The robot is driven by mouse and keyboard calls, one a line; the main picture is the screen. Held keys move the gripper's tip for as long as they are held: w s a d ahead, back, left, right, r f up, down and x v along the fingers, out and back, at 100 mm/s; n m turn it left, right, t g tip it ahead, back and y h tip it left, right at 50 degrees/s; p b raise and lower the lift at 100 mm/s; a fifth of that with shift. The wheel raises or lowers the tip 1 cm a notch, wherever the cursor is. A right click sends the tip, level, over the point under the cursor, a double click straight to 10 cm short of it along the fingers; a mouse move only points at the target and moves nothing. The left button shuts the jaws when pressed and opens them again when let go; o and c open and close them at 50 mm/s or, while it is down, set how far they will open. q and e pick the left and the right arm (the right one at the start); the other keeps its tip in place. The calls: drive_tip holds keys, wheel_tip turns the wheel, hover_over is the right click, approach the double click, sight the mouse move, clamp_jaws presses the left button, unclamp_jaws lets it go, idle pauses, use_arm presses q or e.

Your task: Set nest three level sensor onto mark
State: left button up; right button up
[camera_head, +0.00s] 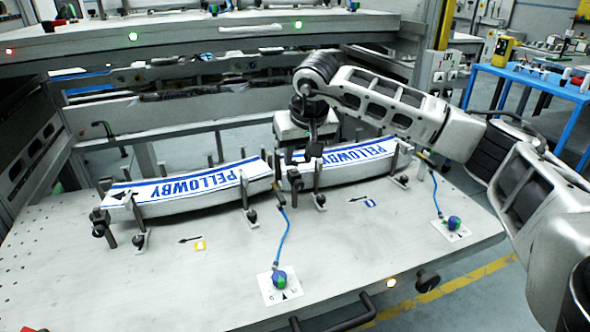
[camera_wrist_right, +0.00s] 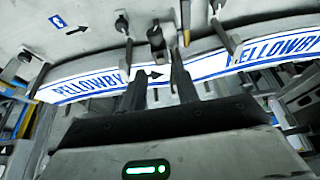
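Two curved stacks of white and blue PELLOWBY labels, a left stack (camera_head: 190,184) and a right stack (camera_head: 345,161), lie in nests with upright posts on the grey table. I cannot read which nest is number three or clearly pick out its level sensor. A black mark (camera_wrist_right: 156,74) shows on the labels in the wrist view. My right gripper (camera_head: 311,145) points down over the left end of the right stack. In the wrist view its two dark fingers (camera_wrist_right: 153,65) stand apart, with labels visible between them. A dark post fitting (camera_wrist_right: 156,36) appears beyond the tips; contact is unclear. My left gripper is not in view.
Blue-green knobs sit on white cards, one at the front (camera_head: 279,280) and one at the right (camera_head: 454,223), with blue cables running to the nests.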

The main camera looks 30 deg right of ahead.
sight(295, 170)
drive_tip(key=x, duration=0.6)
drive_tip(key=shift+r, duration=0.1)
